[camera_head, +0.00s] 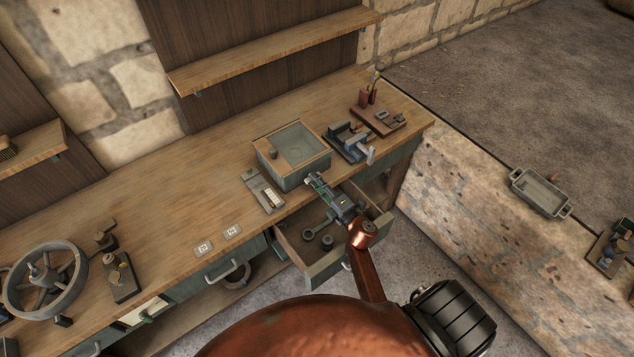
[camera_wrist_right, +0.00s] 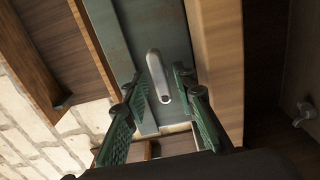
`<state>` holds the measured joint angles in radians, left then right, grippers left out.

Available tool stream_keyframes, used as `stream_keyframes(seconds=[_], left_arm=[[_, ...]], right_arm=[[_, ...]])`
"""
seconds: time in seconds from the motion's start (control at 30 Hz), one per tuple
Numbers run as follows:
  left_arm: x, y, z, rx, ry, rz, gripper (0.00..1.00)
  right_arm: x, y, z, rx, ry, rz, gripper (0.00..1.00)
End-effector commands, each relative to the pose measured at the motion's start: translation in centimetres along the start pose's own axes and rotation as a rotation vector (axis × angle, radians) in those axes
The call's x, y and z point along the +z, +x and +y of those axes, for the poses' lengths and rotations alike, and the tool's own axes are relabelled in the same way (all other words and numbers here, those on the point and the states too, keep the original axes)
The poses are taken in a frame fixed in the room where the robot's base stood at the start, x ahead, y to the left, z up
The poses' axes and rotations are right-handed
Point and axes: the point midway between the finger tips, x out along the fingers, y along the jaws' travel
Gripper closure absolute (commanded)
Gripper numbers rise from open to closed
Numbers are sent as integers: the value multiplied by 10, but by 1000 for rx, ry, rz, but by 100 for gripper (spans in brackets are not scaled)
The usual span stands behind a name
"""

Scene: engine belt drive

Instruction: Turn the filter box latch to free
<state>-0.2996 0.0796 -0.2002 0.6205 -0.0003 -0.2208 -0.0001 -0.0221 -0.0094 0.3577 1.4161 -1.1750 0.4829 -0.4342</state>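The filter box seems to be the teal box (camera_head: 306,176) with a pale lid panel, near the bench's front edge in the head view. In the right wrist view a teal face (camera_wrist_right: 110,45) carries a grey, rounded lever (camera_wrist_right: 158,75), which looks like the latch. My right gripper (camera_head: 312,180) reaches to the front of the box, above an open drawer. In the wrist view its green-padded fingers (camera_wrist_right: 157,88) are apart, one on each side of the lever's lower end. I cannot tell whether they touch it. My left gripper is not in view.
The open drawer (camera_head: 296,258) holds several dark parts below my right gripper. A grey block (camera_head: 262,190) lies left of the box, and a blue vise-like tool (camera_head: 348,142) stands close on its right. A handwheel (camera_head: 45,283) is at far left. The bench between is mostly clear.

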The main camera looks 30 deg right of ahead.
Motion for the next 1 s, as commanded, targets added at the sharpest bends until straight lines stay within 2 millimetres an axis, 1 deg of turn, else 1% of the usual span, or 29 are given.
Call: stream_keyframes(seconds=[0.03, 0.33, 0.77, 1.0], left_arm=[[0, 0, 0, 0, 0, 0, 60], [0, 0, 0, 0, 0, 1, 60], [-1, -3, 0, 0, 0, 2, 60], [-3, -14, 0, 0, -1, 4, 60]], right_arm=[[0, 0, 0, 0, 0, 0, 80], [0, 0, 0, 0, 0, 0, 100], [0, 0, 0, -1, 25, 0, 100], [0, -1, 2, -2, 147, -1, 100]])
